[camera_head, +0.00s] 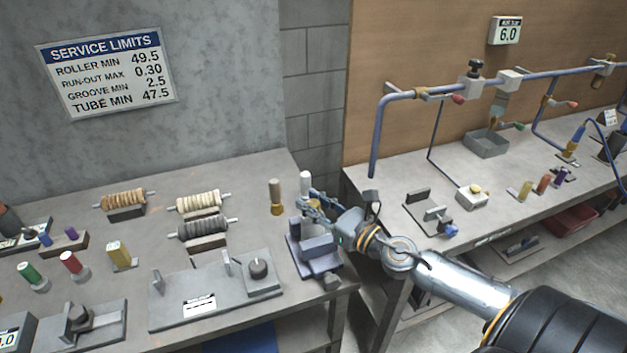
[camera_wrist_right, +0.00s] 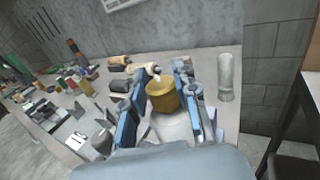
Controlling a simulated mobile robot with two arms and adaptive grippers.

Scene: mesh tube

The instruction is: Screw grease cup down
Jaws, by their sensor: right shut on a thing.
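My right gripper (camera_head: 308,203) reaches in from the right over the left bench's right end, above a dark blue-grey fixture (camera_head: 318,258). In the right wrist view its blue-padded fingers (camera_wrist_right: 165,100) are closed on a round brass grease cup (camera_wrist_right: 163,97), with a pale cylindrical shape just below it. A white cylinder (camera_head: 305,182) shows behind the fingers. My left gripper is not in view.
Ribbed rollers (camera_head: 200,202) lie on stands at the back of the left bench. A grey plate fixture with a black knob (camera_head: 258,268) sits in front. A gap separates this bench from the right bench, which carries blue pipes (camera_head: 540,74) and a grey tray (camera_head: 487,145).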

